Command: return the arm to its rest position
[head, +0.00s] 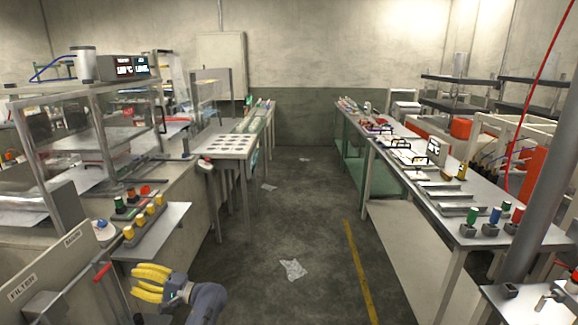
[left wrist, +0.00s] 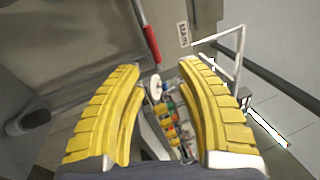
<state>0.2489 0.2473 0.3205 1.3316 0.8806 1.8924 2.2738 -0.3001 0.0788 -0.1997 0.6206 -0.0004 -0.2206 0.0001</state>
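My left gripper (head: 146,282) has yellow ribbed fingers and shows at the lower left of the head view, in front of the left bench and over the floor side. In the left wrist view (left wrist: 160,66) its fingers stand wide apart with nothing held between them. A red-handled lever (left wrist: 152,44) and a row of coloured buttons (left wrist: 168,128) show beyond the gap between the fingers. My right gripper is in neither view.
A machine panel with a red handle (head: 103,271) and a shelf of yellow buttons (head: 143,222) stand near my left gripper. A long bench (head: 432,189) runs along the right. The aisle floor (head: 280,220) between is open, with scraps of film (head: 293,269) on it.

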